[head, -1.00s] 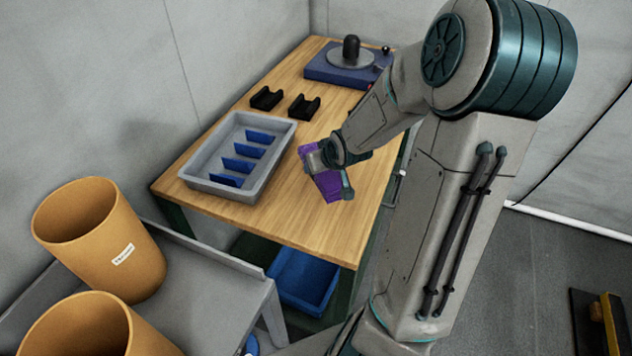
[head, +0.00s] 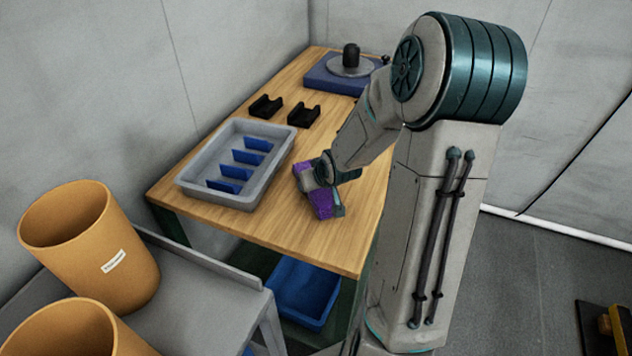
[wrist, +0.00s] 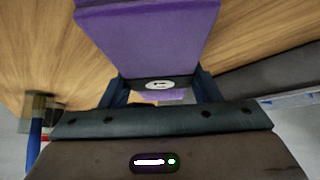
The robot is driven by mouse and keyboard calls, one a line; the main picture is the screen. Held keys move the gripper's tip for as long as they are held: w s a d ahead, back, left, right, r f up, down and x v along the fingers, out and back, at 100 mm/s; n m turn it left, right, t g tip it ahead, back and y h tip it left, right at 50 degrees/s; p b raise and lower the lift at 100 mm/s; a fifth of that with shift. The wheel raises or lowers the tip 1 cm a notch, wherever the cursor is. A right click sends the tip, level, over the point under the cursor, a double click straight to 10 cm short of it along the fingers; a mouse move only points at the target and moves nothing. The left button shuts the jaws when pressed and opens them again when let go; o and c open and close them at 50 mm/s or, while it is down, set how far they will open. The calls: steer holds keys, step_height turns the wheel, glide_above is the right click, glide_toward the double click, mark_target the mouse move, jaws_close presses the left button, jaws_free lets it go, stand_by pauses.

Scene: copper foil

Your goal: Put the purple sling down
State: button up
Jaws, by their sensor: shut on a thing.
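The purple sling (head: 320,203) is in my gripper (head: 325,177), over the right part of the wooden table (head: 270,232). In the wrist view the purple sling (wrist: 150,30) stretches away between the two fingers of my gripper (wrist: 160,88), which are shut on its near end. A dark band with a white oval label shows on the sling between the fingers. Whether the sling touches the tabletop I cannot tell. Part of the sling is hidden behind my gripper in the head view.
A grey tray (head: 197,192) with blue dividers stands left of my gripper. Two black cradles (head: 304,115) and a blue turntable device (head: 345,78) are farther back. Orange bins (head: 90,245) stand on a grey cart at front left. Bare tabletop lies around the sling.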

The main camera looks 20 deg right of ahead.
steer(key=shift+f, duration=0.15)
steer(key=o, duration=1.2)
